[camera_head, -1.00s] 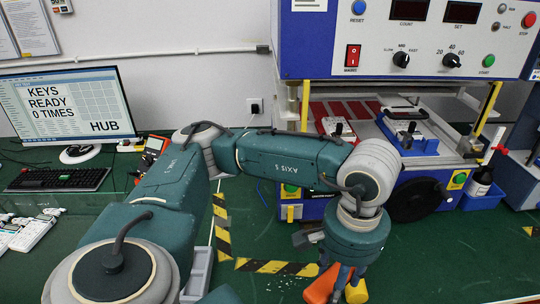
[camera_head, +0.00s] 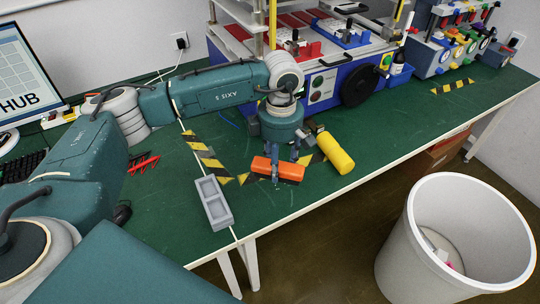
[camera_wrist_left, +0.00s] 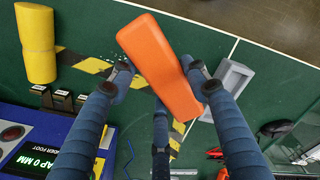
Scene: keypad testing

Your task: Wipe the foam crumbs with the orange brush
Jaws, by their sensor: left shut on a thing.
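The orange brush (camera_head: 290,170) is held by my left gripper (camera_head: 277,160), just above or on the green table; I cannot tell if it touches. In the left wrist view the orange brush (camera_wrist_left: 160,65) lies slantwise between the blue fingers of my left gripper (camera_wrist_left: 160,80), which are shut on it. A few pale specks, likely foam crumbs (camera_wrist_left: 121,57), show beside the brush near the yellow-black tape. In the head view the crumbs are not clearly visible. My right gripper is in neither view.
A yellow cylinder (camera_head: 336,153) lies to the right of the brush. A grey two-compartment tray (camera_head: 225,216) is on the left near the table edge. The blue test machine (camera_head: 325,85) stands behind. A white bin (camera_head: 400,245) is on the floor at the right.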

